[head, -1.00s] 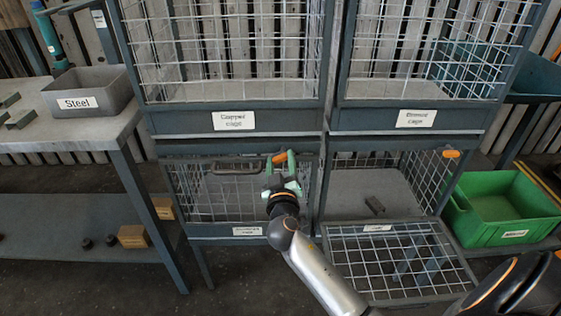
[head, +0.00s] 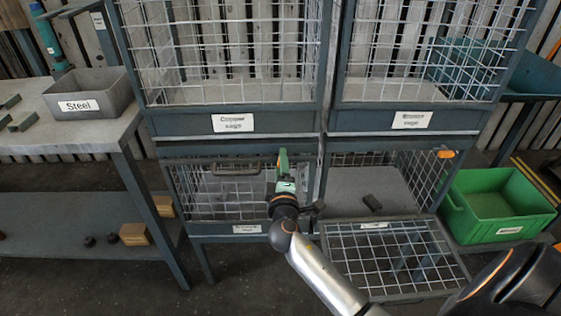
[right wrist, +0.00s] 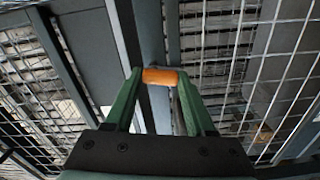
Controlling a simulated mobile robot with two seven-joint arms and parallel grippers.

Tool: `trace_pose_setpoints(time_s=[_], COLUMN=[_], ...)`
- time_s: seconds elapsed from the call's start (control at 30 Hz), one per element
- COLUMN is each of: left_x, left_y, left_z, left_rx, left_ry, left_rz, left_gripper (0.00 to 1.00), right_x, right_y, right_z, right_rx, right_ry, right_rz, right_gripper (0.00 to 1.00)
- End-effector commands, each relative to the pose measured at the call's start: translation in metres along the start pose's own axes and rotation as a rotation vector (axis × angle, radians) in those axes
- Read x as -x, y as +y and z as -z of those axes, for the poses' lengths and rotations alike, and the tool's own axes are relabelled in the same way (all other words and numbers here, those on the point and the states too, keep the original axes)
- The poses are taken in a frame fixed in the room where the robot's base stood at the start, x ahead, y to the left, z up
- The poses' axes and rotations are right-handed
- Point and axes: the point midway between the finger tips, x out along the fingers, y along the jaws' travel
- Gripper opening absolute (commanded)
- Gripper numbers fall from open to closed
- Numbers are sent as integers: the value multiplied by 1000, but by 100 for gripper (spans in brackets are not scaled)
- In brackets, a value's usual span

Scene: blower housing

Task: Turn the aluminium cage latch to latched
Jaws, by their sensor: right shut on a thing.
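The aluminium cage (head: 225,196) is the lower left wire cage, with its mesh door up and a blurred label (head: 247,229) below. Its latch (right wrist: 160,76) is an orange handle, lying crosswise between my right fingertips in the right wrist view. My right gripper (head: 283,158) is at the cage's upper right corner, seen edge-on, and hides the latch in the head view. In the right wrist view my right gripper (right wrist: 158,85) has its green fingers shut on the orange handle. My left gripper is not in view.
A green bin (head: 495,205) stands right. A workbench with a grey Steel bin (head: 92,94) stands left.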

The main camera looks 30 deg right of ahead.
Motion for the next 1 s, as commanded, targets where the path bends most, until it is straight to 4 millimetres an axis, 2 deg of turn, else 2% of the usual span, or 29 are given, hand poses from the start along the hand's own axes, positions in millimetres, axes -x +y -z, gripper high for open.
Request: trace_pose_setpoints(time_s=[0.4, 0.97, 1.0], left_x=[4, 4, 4], left_y=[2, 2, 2], left_z=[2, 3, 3], left_rx=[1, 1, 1], left_ry=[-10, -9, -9], left_rz=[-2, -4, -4], left_gripper=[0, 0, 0], right_x=[-1, -1, -1], right_y=[2, 2, 2], right_z=[-1, -1, -1], right_rx=[192, 221, 221], right_ry=[1, 1, 1], right_rz=[-4, -5, -5], right_gripper=[0, 0, 58])
